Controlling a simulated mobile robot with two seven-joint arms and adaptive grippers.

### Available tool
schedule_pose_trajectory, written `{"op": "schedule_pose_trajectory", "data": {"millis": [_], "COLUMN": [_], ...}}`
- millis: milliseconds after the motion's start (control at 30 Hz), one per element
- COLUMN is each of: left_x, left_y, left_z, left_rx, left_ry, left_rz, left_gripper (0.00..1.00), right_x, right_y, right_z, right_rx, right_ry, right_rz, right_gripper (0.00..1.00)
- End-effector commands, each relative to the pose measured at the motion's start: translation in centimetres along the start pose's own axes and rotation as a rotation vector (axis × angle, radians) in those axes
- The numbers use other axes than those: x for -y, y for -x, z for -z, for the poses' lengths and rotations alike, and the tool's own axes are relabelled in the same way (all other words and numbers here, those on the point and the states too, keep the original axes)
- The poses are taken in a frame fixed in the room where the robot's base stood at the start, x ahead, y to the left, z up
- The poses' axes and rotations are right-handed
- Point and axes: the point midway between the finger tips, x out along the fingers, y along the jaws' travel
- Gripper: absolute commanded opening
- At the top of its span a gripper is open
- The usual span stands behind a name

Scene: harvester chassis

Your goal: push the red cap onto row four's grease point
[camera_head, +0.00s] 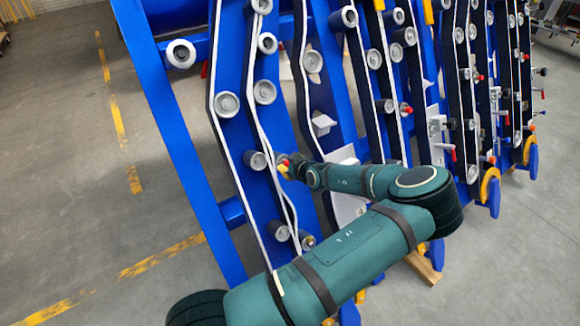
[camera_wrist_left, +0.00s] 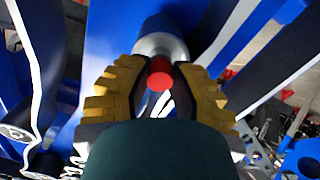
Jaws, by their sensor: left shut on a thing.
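The red cap (camera_wrist_left: 160,74) sits between the yellow ridged fingers of my left gripper (camera_wrist_left: 158,88) in the left wrist view. The gripper is shut on it. A grey metal cylinder (camera_wrist_left: 160,46) is right behind the cap; I cannot tell whether they touch. In the head view my left gripper (camera_head: 284,168) is small, beside a blue row with grey rollers, and the cap is barely visible there. I cannot make out row four's grease point with certainty. My right gripper is not in view.
Blue chassis rows with black and white belts and grey rollers (camera_head: 265,92) stand close together around the gripper. Other red parts (camera_head: 405,109) show on rows farther right. A wooden block (camera_head: 424,268) lies on the floor. Open grey floor (camera_head: 70,190) is at the left.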

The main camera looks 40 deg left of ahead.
Motion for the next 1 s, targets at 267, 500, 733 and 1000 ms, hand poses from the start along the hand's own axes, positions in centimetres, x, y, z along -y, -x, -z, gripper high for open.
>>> {"op": "schedule_pose_trajectory", "data": {"millis": [267, 500, 733, 1000], "left_x": [0.0, 0.0, -0.1, -0.1], "left_y": [0.0, 0.6, 4.1, 9.0], "left_z": [0.0, 0.0, -0.1, 0.0], "left_rx": [0.0, -0.001, -0.001, -0.003], "left_ry": [0.0, -0.001, -0.004, -0.005], "left_rz": [0.0, -0.001, -0.003, -0.003], "left_gripper": [0.55, 0.55, 0.55, 0.55], "right_x": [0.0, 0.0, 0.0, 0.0], "right_y": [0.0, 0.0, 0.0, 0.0], "right_z": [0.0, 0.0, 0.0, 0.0], "right_rx": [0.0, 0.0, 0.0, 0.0], "right_ry": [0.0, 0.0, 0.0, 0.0], "right_rz": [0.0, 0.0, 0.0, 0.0], "right_gripper": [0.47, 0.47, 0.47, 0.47]}}
